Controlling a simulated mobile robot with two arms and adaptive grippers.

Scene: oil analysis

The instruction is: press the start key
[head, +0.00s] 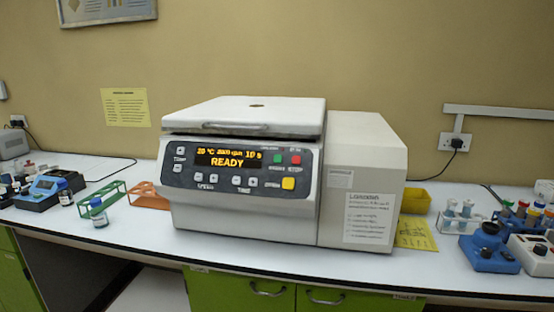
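A white benchtop centrifuge (240,225) stands on the white bench in the middle of the head view, with its lid (250,114) down. Its dark control panel (215,182) faces me. The display (227,158) is lit in orange and reads READY, with a line of small settings above. Small labels sit under the green and red keys; the red one seems to read STOP, the green one is too small to read surely. Neither of my grippers is in view.
A green rack (100,198), an orange rack (148,194) and small bottles stand left of the centrifuge. A yellow tray (415,201), a tube rack (461,217) and blue equipment (488,250) stand to the right. The bench's front strip before the centrifuge is clear.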

